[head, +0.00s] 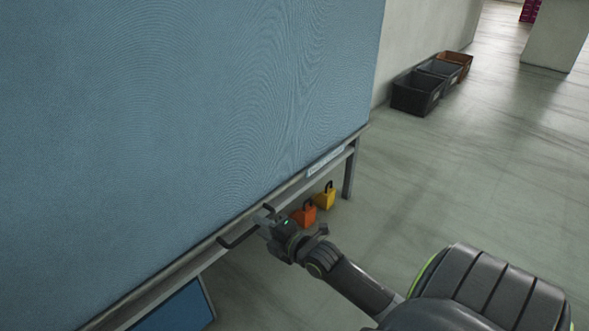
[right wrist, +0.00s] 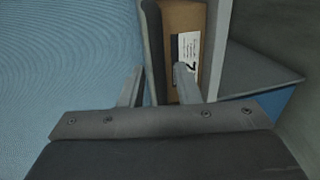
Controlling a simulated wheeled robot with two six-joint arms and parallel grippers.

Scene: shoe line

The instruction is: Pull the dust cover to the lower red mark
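The blue dust cover (head: 190,90) hangs as a large sheet and fills the left of the head view. A grey bar (head: 185,262) runs along its lower edge, with a dark handle (head: 234,241) on it. My right gripper (head: 263,214) is at this bar, beside the handle's right end. In the right wrist view its fingers (right wrist: 157,84) are spread apart, with the grey edge (right wrist: 153,50) between them and a gap to the right finger. Whether a finger touches it is unclear. No red mark shows. My left gripper is out of view.
An orange padlock-shaped item (head: 304,215) and a yellow one (head: 325,198) are near the bar. A cardboard box (right wrist: 183,20) with a white label shows behind the edge. Dark and orange crates (head: 418,93) stand by the wall. Floor on the right is clear.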

